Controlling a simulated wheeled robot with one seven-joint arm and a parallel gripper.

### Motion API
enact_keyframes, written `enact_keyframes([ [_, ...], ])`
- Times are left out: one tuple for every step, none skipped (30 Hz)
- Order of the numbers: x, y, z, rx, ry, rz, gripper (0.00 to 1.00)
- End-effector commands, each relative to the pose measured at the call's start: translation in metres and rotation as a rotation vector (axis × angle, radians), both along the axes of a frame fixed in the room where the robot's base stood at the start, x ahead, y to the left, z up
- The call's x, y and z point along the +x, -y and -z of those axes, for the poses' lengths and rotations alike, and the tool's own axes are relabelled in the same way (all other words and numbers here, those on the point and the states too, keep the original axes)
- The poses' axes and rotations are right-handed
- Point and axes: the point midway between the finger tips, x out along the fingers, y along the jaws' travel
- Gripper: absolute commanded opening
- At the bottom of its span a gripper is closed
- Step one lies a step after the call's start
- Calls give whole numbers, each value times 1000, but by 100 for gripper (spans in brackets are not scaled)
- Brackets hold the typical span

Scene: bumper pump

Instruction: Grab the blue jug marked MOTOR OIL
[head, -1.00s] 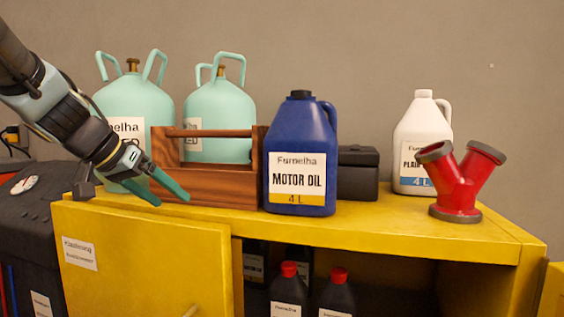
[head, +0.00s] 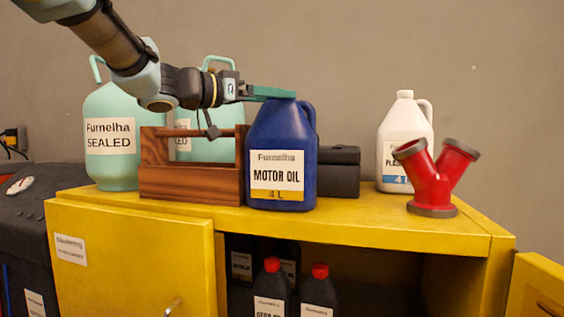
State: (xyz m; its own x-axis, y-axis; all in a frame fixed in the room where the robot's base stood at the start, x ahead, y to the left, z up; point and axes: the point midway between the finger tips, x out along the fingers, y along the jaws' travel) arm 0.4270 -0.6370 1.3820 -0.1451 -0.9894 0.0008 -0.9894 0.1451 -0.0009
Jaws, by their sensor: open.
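The blue jug (head: 282,150) marked MOTOR OIL stands upright on top of the yellow cabinet (head: 350,222), its label facing me and its handle on the right. My gripper (head: 280,92) is at the top of the jug, pointing right, with its green fingers level with the jug's neck. The jug's cap is hidden by the fingers. The fingers overlap in this view; the gripper is open, and I cannot tell whether it touches the jug.
A wooden tool carrier (head: 190,185) stands just left of the jug, with mint tanks (head: 110,160) behind it. A black box (head: 340,175) is close on the right. A white jug (head: 405,130) and a red pipe fitting (head: 434,182) stand farther right.

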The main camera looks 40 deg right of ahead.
Motion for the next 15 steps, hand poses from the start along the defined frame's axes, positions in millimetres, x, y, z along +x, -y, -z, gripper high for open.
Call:
enact_keyframes([
  [0,2,-1,1,0,0,89],
  [-1,4,-2,1,0,0,89],
  [-1,6,-3,1,0,1,89],
  [-2,9,-5,0,-1,1,89],
  [-3,12,-6,1,-2,2,89],
  [-4,17,-7,3,-2,2,89],
  [-4,21,-9,3,-2,1,89],
  [-5,24,-10,2,-2,2,89],
  [-6,29,-10,3,-2,2,89],
  [-7,32,-11,3,-2,1,89],
  [-7,36,-10,3,-2,1,89],
  [-8,41,-10,3,-1,2,89],
  [-8,44,-9,3,-2,1,89],
  [-8,47,-8,3,-2,0,89],
  [-9,49,-8,2,-2,-1,89],
])
